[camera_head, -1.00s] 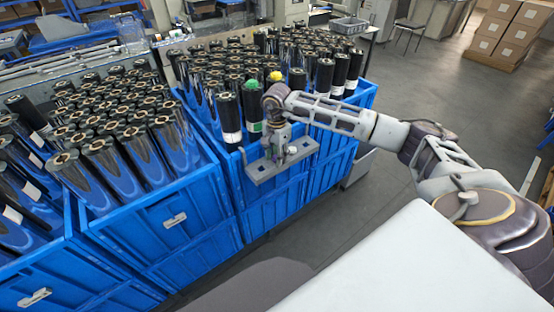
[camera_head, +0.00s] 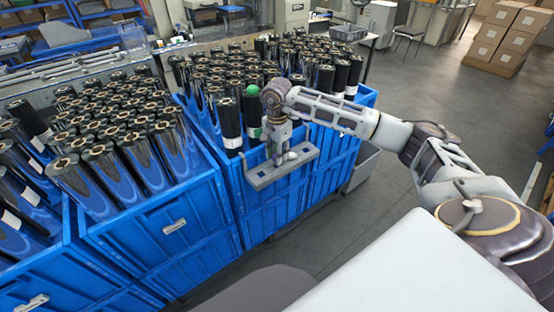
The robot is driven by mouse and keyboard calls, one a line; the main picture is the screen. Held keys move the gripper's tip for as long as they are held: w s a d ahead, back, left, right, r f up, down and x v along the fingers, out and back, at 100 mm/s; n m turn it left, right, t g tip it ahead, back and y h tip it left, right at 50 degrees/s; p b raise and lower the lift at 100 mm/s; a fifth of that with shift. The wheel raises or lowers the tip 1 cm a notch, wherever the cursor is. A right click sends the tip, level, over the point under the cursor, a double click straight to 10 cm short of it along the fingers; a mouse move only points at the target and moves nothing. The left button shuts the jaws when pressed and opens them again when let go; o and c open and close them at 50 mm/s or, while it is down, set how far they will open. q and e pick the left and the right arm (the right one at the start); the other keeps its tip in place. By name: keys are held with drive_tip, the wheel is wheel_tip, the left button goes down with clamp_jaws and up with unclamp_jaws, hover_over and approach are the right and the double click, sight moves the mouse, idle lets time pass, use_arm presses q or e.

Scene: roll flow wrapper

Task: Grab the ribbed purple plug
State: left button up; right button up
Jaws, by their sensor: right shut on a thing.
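My right gripper (camera_head: 281,152) points down at the grey metal tray (camera_head: 262,179) on the front of a blue crate. It is small and partly hidden by its own wrist. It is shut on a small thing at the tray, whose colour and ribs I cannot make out. I cannot pick out a purple plug. A small pale rounded thing (camera_head: 291,156) shows at the tray, just right of the gripper. A green plug (camera_head: 253,90) sits on top of a dark roll left of my wrist. My left gripper is not in view.
Blue crates full of upright dark rolls stand at the left (camera_head: 168,215) and behind the tray (camera_head: 350,125). Rolls rise close behind my right wrist. Grey floor (camera_head: 420,80) lies open to the right. Cardboard boxes (camera_head: 502,38) stand far back right.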

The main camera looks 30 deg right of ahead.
wheel_tip(320, 180, up, 6)
drive_tip(key=shift+f, duration=0.15)
drive_tip(key=shift+r, duration=0.35)
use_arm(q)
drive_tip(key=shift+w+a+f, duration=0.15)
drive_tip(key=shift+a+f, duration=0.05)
